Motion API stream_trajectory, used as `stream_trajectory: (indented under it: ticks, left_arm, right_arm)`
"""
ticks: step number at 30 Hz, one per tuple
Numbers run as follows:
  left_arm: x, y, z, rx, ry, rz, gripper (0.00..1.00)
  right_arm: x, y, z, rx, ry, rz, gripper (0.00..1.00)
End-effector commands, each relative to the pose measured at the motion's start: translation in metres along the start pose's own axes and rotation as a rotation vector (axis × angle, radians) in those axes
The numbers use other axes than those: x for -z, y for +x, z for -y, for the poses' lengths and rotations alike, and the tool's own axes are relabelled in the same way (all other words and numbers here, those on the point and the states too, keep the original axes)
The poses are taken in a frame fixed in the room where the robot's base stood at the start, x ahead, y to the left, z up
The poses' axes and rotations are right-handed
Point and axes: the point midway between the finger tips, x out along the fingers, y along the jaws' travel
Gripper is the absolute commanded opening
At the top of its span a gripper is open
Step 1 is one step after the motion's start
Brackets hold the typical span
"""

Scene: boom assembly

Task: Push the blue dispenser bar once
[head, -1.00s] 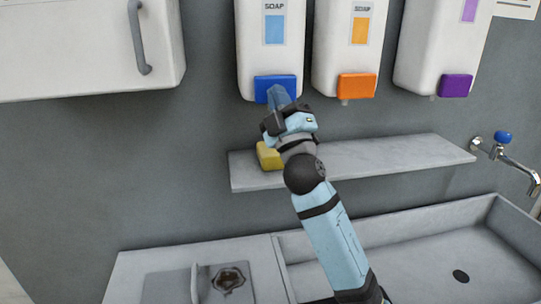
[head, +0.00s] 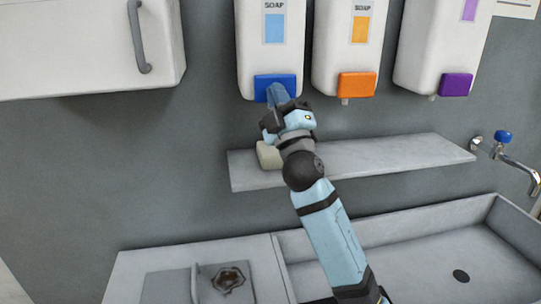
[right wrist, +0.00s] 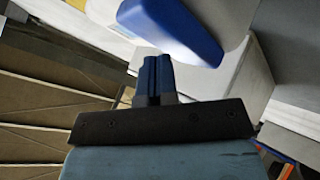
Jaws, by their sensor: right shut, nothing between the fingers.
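The blue dispenser bar (head: 275,83) is at the bottom front of the left white soap dispenser (head: 258,55), which carries a light blue label. In the right wrist view the bar (right wrist: 178,28) is large, just beyond my fingertips. My right gripper (head: 277,94) is shut and empty, its blue fingers pointing up at the bar's lower edge. In the right wrist view the shut fingers (right wrist: 152,72) are close to the bar; I cannot tell whether they touch. They hide part of the bar's lower edge in the head view. My left gripper is not in view.
An orange-bar dispenser (head: 345,50) and a purple-bar dispenser (head: 430,50) hang to the right. A pale block (head: 266,158) sits on the shelf (head: 400,158) below, partly behind my gripper. A sink (head: 420,260), a tap (head: 505,155) and a wall cabinet (head: 70,45) surround this.

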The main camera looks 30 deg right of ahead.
Motion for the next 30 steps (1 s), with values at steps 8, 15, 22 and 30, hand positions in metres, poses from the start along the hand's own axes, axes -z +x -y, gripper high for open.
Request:
stream_trajectory:
  ticks: [8,15,22,30]
  left_arm:
    - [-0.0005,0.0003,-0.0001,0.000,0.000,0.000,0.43]
    - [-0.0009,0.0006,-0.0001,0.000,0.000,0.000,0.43]
    - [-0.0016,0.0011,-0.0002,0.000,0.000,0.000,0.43]
    - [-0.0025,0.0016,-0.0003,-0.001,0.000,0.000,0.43]
  right_arm:
    - [-0.0012,0.0013,0.0010,0.000,0.000,0.001,0.00]
    - [-0.0018,0.0020,0.0016,0.000,0.000,0.001,0.00]
    - [-0.0034,0.0039,0.0031,0.000,0.000,0.001,0.00]
    - [-0.0052,0.0064,0.0048,0.000,-0.001,0.001,0.00]
